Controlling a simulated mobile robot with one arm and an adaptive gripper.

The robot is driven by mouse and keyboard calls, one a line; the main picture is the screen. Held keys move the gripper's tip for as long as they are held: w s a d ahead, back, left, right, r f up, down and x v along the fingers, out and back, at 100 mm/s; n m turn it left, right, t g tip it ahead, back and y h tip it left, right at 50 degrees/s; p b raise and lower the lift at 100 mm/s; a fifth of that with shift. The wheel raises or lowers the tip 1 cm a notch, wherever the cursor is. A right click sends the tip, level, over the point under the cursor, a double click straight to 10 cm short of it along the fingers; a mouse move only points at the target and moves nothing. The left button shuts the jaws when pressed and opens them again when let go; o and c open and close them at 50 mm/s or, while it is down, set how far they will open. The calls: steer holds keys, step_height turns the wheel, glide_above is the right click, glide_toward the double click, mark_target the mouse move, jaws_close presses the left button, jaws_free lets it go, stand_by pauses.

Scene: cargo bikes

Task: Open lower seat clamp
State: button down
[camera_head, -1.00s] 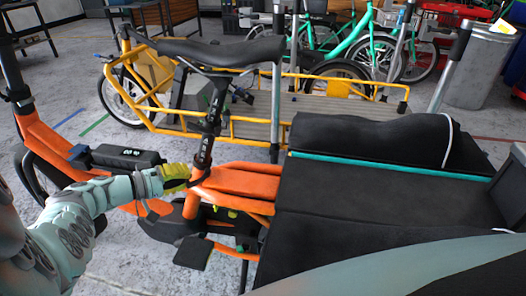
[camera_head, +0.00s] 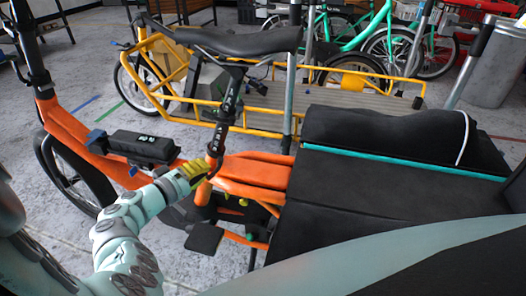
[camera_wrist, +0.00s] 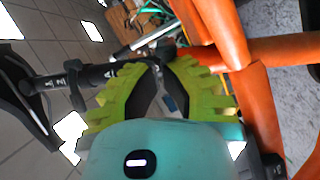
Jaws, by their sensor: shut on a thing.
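The orange cargo bike (camera_head: 255,170) stands in the middle of the head view, with a black saddle (camera_head: 238,41) on a dark seat post (camera_head: 228,108). The lower seat clamp area is at the foot of the post, where it meets the orange frame. My yellow-green gripper (camera_head: 197,170) is at this spot, on the left side of the post. In the wrist view the fingers (camera_wrist: 160,68) curve in around a small dark part beside the seat post (camera_wrist: 95,76). The fingers are shut on this part, which seems to be the lower seat clamp; they partly hide it.
A black battery box (camera_head: 140,146) sits on the orange frame to the left of my gripper. A black padded cargo deck (camera_head: 370,195) fills the right. A yellow cargo bike (camera_head: 190,110) stands behind. Grey floor (camera_head: 85,60) is open at the upper left.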

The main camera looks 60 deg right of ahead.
steer(key=shift+s+d+f+n+t+h+b, duration=0.1)
steer(key=shift+s+f+n+t+h+b, duration=0.15)
steer(key=shift+n+t+b, duration=0.35)
steer(key=shift+s+a+f+n+t+b, duration=0.1)
steer(key=shift+s+n+t+b, duration=0.15)
steer(key=shift+s+t+b, duration=0.4)
steer(key=shift+s+d+f+n+t+h+b, duration=0.1)
steer(key=shift+f+n+t+h+b, duration=0.25)
steer(key=shift+t, duration=0.5)
steer(key=shift+s+d+r+n+t+b, duration=0.1)
steer(key=shift+s+r+n+t+b, duration=0.15)
steer(key=shift+n+t+b, duration=0.45)
steer(key=shift+t, duration=0.3)
